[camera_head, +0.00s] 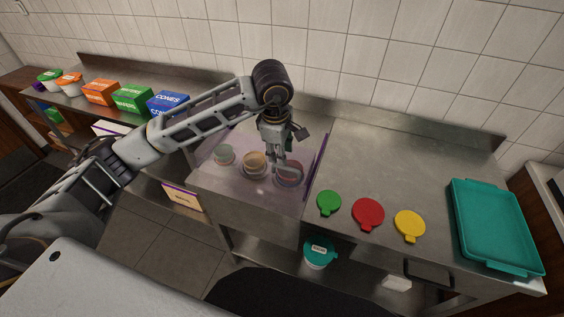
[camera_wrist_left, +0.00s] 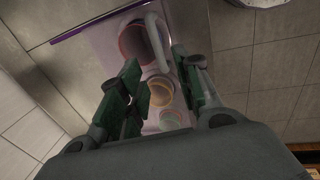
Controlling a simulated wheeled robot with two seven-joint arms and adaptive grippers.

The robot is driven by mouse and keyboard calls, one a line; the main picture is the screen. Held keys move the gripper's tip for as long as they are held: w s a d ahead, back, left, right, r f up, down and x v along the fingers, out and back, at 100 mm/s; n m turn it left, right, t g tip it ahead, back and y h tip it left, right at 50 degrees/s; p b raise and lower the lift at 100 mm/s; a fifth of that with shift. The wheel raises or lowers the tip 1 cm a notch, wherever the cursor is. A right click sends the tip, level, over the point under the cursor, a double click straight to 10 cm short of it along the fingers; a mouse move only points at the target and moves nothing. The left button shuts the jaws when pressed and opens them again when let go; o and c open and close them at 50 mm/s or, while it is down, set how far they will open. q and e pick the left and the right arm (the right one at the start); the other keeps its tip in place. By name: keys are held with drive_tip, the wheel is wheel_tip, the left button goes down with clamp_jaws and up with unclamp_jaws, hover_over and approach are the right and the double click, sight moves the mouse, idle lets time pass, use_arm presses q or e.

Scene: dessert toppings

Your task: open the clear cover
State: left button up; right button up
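The clear cover (camera_head: 237,177) is see-through with a faint purple tint and appears to lie over a row of three round tubs. Its purple edge (camera_head: 319,160) shows at the right, and also in the left wrist view (camera_wrist_left: 97,23). A pale curved handle (camera_wrist_left: 157,40) stands out from the cover near the red-rimmed tub (camera_wrist_left: 134,42). My left gripper (camera_head: 283,160) is above the right part of the cover, pointing down. In the left wrist view its fingers (camera_wrist_left: 160,80) are apart, with the handle just beyond and between them; contact cannot be told. My right gripper is out of view.
Green (camera_head: 328,202), red (camera_head: 368,213) and yellow (camera_head: 409,225) lids lie on the steel counter (camera_head: 370,160) right of the cover. A teal tray (camera_head: 495,225) is at far right. Several cartons, including a blue one (camera_head: 168,103), stand at left. The counter behind the lids is clear.

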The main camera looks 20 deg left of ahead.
sight(282, 167)
use_arm(q)
drive_tip(key=shift+w+f+p, duration=0.15)
drive_tip(key=shift+w+f, duration=0.05)
drive_tip(key=shift+f, duration=0.85)
drive_tip(key=shift+w+f+p, duration=0.1)
drive_tip(key=shift+w+f, duration=0.15)
drive_tip(key=shift+f, duration=0.85)
drive_tip(key=shift+w+f+p, duration=0.15)
drive_tip(key=shift+w+f, duration=0.05)
drive_tip(key=shift+f, duration=0.85)
clamp_jaws()
